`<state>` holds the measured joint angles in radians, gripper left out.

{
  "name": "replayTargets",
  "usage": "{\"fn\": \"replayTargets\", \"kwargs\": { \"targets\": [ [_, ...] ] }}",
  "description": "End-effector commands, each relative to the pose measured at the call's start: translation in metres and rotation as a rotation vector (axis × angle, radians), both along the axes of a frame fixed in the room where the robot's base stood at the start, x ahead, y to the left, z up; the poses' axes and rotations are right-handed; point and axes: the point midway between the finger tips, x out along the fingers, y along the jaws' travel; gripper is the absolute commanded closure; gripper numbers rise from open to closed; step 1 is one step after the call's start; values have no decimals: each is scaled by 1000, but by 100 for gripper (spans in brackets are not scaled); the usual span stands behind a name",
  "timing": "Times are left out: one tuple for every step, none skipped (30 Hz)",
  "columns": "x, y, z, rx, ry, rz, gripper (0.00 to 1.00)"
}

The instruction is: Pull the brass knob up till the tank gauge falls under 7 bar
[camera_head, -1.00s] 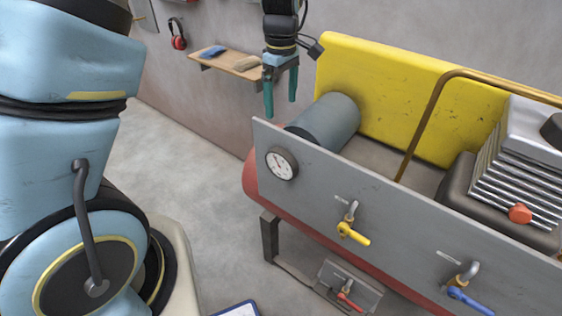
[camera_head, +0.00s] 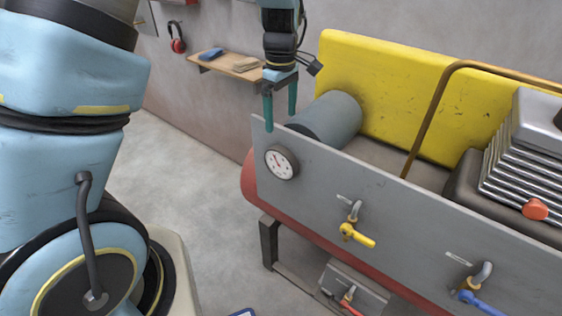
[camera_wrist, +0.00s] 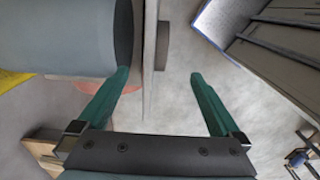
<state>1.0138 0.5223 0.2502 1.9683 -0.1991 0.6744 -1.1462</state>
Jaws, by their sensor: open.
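The tank gauge (camera_head: 281,162) is a round white dial with a dark rim on the upper left of the grey panel (camera_head: 325,190). Its needle is too small to read. My gripper (camera_head: 280,120) points down, open and empty, near the panel's top left corner, above the gauge in the head view. In the wrist view the panel's edge shows between the fingers of my gripper (camera_wrist: 159,78), and the gauge (camera_wrist: 162,45) shows side-on. I cannot make out a brass knob in either view. The red tank (camera_head: 250,180) lies behind the panel.
A grey cylinder (camera_head: 335,115) lies close behind my gripper. Yellow (camera_head: 357,236) and blue (camera_head: 480,300) valve handles stick out from the panel. A brass pipe (camera_head: 432,110) rises before the yellow guard (camera_head: 385,85).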

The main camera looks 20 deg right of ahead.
Motion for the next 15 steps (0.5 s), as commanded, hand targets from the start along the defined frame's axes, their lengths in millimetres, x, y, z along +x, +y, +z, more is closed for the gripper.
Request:
{"fn": "replayTargets", "kwargs": {
  "targets": [
    [0, 0, 0, 0, 0, 0, 0],
    [0, 0, 0, 0, 0, 0, 0],
    [0, 0, 0, 0, 0, 0, 0],
    [0, 0, 0, 0, 0, 0, 0],
    [0, 0, 0, 0, 0, 0, 0],
    [0, 0, 0, 0, 0, 0, 0],
    [0, 0, 0, 0, 0, 0, 0],
    [0, 0, 0, 0, 0, 0, 0],
    [0, 0, 1, 0, 0, 0, 0],
    [0, 0, 2, 0, 0, 0, 0],
    [0, 0, 3, 0, 0, 0, 0],
    [0, 0, 6, -1, 0, 0, 0],
    [0, 0, 9, -1, 0, 0, 0],
    [0, 0, 12, -1, 0, 0, 0],
    [0, 0, 18, -1, 0, 0, 0]
  ]
}}
